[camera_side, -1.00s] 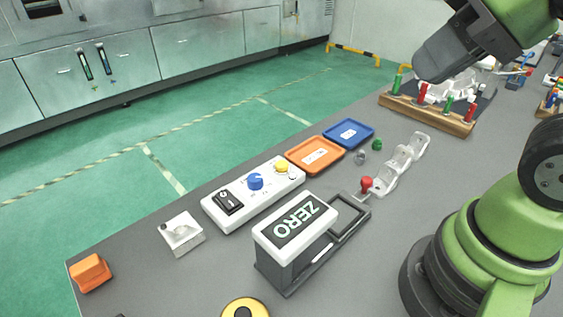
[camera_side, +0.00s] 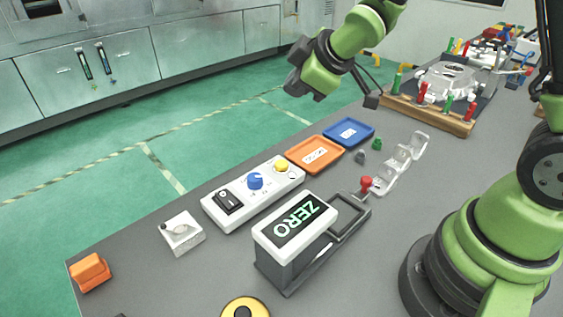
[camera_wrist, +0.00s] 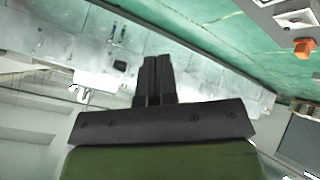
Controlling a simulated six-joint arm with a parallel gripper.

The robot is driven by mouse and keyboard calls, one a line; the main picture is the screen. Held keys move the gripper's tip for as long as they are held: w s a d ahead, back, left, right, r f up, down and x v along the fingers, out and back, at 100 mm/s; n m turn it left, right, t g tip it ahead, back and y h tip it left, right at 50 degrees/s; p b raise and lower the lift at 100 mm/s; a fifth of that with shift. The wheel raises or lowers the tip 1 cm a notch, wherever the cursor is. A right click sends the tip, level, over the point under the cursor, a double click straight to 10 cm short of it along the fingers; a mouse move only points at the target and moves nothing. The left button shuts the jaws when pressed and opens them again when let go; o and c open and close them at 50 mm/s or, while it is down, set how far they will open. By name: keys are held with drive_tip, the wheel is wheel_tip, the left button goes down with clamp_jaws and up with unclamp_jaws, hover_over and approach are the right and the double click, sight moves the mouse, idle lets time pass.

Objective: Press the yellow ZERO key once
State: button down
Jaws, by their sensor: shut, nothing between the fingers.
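A round yellow key (camera_side: 281,165) sits at the far right end of a white control box (camera_side: 232,213), beside a blue knob (camera_side: 255,181). I cannot read a label on it. The word ZERO stands in light letters on the dark display (camera_side: 302,218) of a white-topped grey device in front of the box. My gripper shows in the wrist view (camera_wrist: 153,62), with its two dark fingers together and nothing between them. It faces the cabinets and floor there. In the side view my wrist is raised beyond the trays, well clear of the yellow key; the fingers are hard to make out.
A black rocker switch (camera_side: 228,201) is on the box's left end. Orange (camera_side: 314,166) and blue (camera_side: 362,127) trays lie behind. A red-knobbed lever (camera_side: 366,183) stands beside the display device. A casting (camera_side: 445,78) sits on a pegged fixture.

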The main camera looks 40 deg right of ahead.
sight(281, 164)
wheel_tip(281, 164, down, 6)
drive_tip(key=w+a+n+y, duration=0.1)
drive_tip(key=w+n, duration=0.1)
drive_tip(key=n, duration=0.1)
drive_tip(key=shift+w+a+r+y, duration=0.15)
drive_tip(key=shift+w+a+y, duration=0.1)
drive_tip(key=shift+a+y, duration=0.05)
drive_tip(key=shift+f, duration=4.4)
drive_tip(key=shift+f, duration=0.4)
drive_tip(key=shift+f, duration=0.45)
drive_tip(key=shift+r, duration=0.9)
